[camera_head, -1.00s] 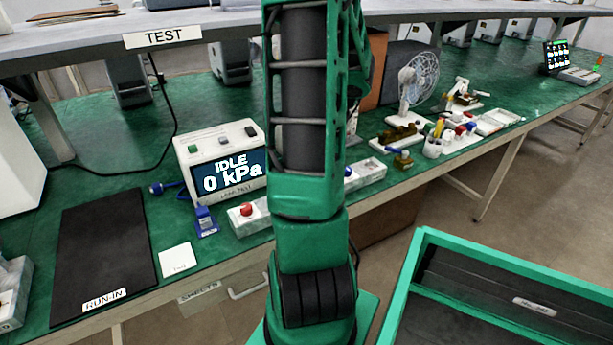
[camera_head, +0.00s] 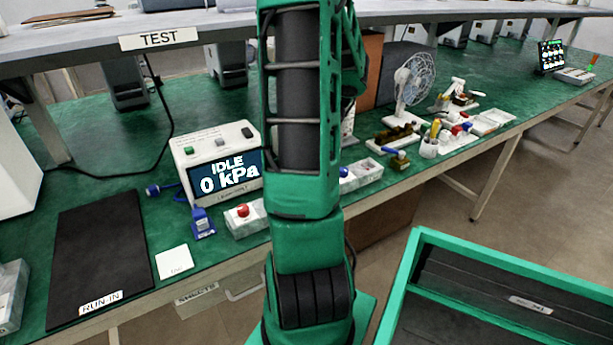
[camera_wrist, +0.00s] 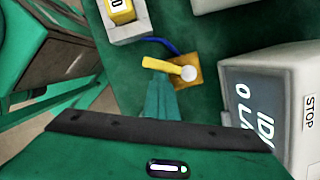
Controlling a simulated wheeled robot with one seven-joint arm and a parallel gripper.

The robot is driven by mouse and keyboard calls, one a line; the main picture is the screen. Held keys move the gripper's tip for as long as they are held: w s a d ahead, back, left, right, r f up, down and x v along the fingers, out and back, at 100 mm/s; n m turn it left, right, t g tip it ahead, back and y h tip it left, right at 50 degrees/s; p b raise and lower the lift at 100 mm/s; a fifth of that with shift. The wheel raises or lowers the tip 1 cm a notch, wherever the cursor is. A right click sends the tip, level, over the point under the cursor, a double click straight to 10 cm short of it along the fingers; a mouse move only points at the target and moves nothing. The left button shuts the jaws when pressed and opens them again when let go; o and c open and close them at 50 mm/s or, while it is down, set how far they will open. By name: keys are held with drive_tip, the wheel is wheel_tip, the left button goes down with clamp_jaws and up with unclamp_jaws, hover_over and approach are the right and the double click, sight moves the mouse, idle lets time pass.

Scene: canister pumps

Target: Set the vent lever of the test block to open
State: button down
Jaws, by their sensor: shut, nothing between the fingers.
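In the wrist view a small brass block (camera_wrist: 186,74) with a pale round knob carries a yellow lever (camera_wrist: 162,66). The lever points to the left of the picture, slightly upward. A blue hose (camera_wrist: 162,44) runs from near the block toward a pale holder. My gripper (camera_wrist: 160,82) is shut and empty, its fingertips right at the lever's near side; I cannot tell whether they touch. In the head view my arm hides the gripper, and I cannot make out this block. The tester (camera_head: 222,170) reads IDLE, 0 kPa; its screen also shows in the wrist view (camera_wrist: 255,110).
A pale holder with a yellow part (camera_wrist: 122,12) stands near the block. A blue fitting (camera_head: 203,224) and a box with a red knob (camera_head: 243,211) stand before the tester. A black RUN-IN mat (camera_head: 100,250) lies left. A green-rimmed tray (camera_head: 490,262) is front right.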

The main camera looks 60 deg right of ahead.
drive_tip(key=shift+s+d+r, duration=0.1)
drive_tip(key=shift+s+d, duration=0.35)
drive_tip(key=shift+s, duration=0.3)
drive_tip(key=shift+s+d+r, duration=0.1)
drive_tip(key=shift+s+d, duration=0.35)
drive_tip(key=shift+s, duration=0.25)
drive_tip(key=v, duration=0.9)
drive_tip(key=shift+s+r, duration=0.3)
